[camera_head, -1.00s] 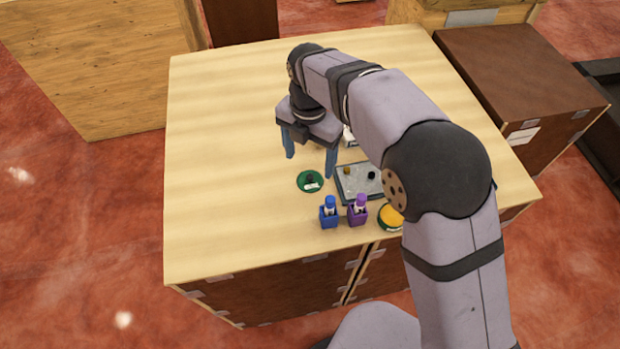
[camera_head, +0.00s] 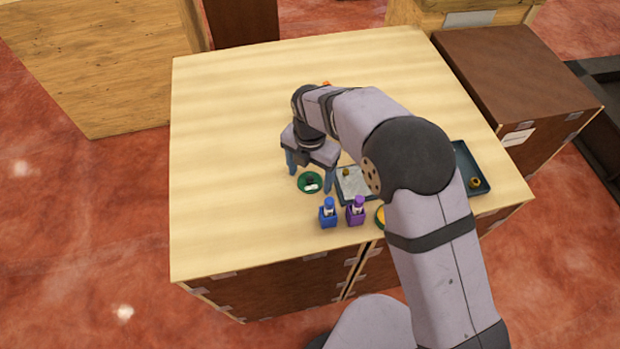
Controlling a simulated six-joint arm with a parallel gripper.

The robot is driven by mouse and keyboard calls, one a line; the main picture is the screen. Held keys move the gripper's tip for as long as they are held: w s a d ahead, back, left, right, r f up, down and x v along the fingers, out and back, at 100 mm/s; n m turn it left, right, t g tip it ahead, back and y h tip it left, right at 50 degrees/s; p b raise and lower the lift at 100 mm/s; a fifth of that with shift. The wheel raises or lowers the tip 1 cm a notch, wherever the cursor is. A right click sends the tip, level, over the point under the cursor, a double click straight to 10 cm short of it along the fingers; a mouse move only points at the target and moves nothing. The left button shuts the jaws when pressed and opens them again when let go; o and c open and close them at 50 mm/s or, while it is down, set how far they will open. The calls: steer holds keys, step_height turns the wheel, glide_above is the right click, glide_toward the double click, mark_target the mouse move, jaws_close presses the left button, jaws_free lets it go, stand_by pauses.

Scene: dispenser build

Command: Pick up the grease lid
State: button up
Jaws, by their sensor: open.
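The grease lid (camera_head: 305,188) appears to be the round green disc with a dark knob and a white label, lying flat on the light wooden table. My gripper (camera_head: 309,176) points down, its two blue fingers apart, one toward the left and one toward the right of the lid. The jaws are open and hold nothing. The fingertips look close to the lid's height, but I cannot tell the exact gap or whether they touch it. A round yellow and green container (camera_head: 380,216) is mostly hidden behind my arm.
A blue bottle (camera_head: 328,214) and a purple bottle (camera_head: 356,212) stand in front of the lid, near the front edge. A grey tray (camera_head: 353,190) with small parts lies just right of the gripper. A dark tray (camera_head: 484,188) holds a brass ring (camera_head: 475,183). The table's left side is clear.

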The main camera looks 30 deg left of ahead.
steer(key=c, duration=1.1)
steer(key=shift+r, duration=0.1)
